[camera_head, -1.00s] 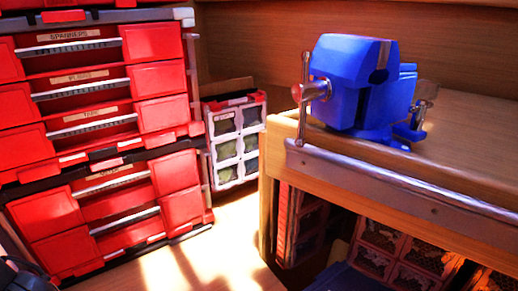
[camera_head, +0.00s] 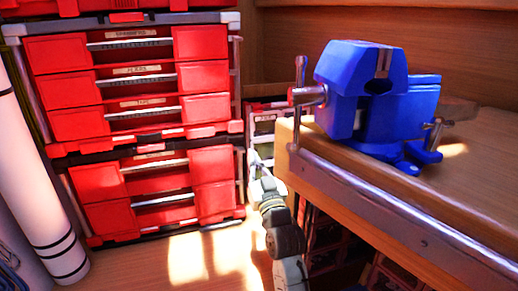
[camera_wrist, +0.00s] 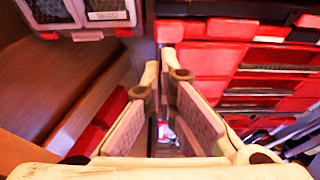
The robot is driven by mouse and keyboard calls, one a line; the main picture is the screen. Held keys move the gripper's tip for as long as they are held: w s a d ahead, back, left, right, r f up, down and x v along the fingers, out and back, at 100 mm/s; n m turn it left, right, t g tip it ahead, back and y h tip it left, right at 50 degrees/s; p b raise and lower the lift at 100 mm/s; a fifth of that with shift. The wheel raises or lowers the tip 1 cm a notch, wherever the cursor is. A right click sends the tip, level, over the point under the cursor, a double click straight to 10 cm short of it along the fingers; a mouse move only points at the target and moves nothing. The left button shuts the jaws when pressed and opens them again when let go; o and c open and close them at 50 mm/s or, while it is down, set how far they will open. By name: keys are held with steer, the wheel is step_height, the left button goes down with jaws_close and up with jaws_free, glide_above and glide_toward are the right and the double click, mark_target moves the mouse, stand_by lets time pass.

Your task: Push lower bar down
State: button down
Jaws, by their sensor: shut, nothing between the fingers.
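A red drawer stack (camera_head: 65,58) stands at the left in the head view, with several silver bars across its front. The lowest bar (camera_head: 162,199) runs across the bottom unit; another bar (camera_head: 160,163) lies just above it. I cannot tell for sure which is the lower bar. My gripper (camera_head: 253,158) is in front of the stack's right edge, by the workbench corner, apart from the lowest bar. In the wrist view my gripper (camera_wrist: 161,65) is shut and empty, its fingers converging at the tips. Red drawers (camera_wrist: 205,62) show beyond it.
A wooden workbench (camera_head: 350,165) with a metal edge and a blue vise (camera_head: 355,85) stands close at the right. A small bin rack (camera_head: 262,122) is partly hidden behind my gripper. White rolls (camera_head: 35,185) stand at the left. Some floor before the drawers is clear.

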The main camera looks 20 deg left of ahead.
steer(key=shift+a, duration=0.1)
steer(key=r+p+x, duration=0.1)
steer(key=p+x, duration=0.3)
steer(key=x, duration=0.6)
step_height(320, 180, down, 5)
steer(key=shift+r, duration=0.1)
